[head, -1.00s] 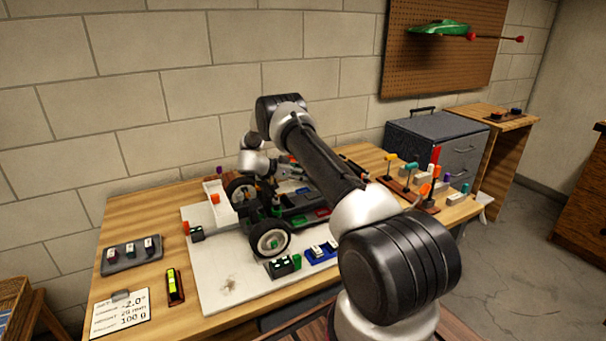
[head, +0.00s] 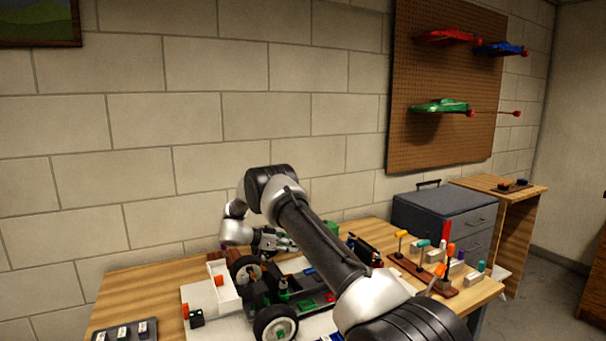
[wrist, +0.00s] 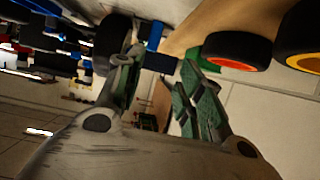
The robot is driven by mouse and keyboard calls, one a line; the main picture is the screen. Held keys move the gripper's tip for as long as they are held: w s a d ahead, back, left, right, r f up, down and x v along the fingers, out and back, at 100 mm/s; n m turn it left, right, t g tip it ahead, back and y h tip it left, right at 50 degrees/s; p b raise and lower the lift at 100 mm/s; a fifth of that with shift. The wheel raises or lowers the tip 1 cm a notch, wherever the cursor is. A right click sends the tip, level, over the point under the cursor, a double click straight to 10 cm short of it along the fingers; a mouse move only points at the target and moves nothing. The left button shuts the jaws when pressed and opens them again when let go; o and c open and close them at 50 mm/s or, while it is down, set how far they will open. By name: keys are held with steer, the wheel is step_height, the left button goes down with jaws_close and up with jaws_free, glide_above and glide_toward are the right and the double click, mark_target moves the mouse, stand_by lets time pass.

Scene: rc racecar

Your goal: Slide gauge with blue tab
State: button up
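My gripper (head: 285,242) is over the back of the workbench, behind the RC car (head: 270,318), pointing right in the head view. In the wrist view its two greenish fingers (wrist: 160,75) stand apart with a gap between them. A blue piece (wrist: 156,36), with a darker blue block (wrist: 160,62) below it, shows at the fingertips. It may be the gauge's blue tab, but I cannot tell, nor whether the fingers touch it. The gauge's body is not clearly seen. My arm hides part of the bench in the head view.
A white tray (head: 222,284) stands left of the car. Tools with coloured handles (head: 432,268) stand at the right, before a grey cabinet (head: 445,215). Wheels with orange (wrist: 238,55) and yellow rims are close by at the upper right of the wrist view.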

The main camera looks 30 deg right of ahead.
steer(key=w+d+r+n+t, duration=0.1)
steer(key=d+r+t, duration=0.2)
steer(key=r, duration=0.5)
steer(key=w+d+r+n+t+y, duration=0.1)
steer(key=w+d+r+n+t, duration=0.1)
steer(key=r, duration=0.7)
steer(key=w+d+r+n+t+y, duration=0.1)
steer(key=d+r+t, duration=0.3)
steer(key=r, duration=0.4)
steer(key=shift+w+r+n+t, duration=0.35)
steer(key=shift+w+t, duration=0.4)
steer(key=shift+t, duration=0.15)
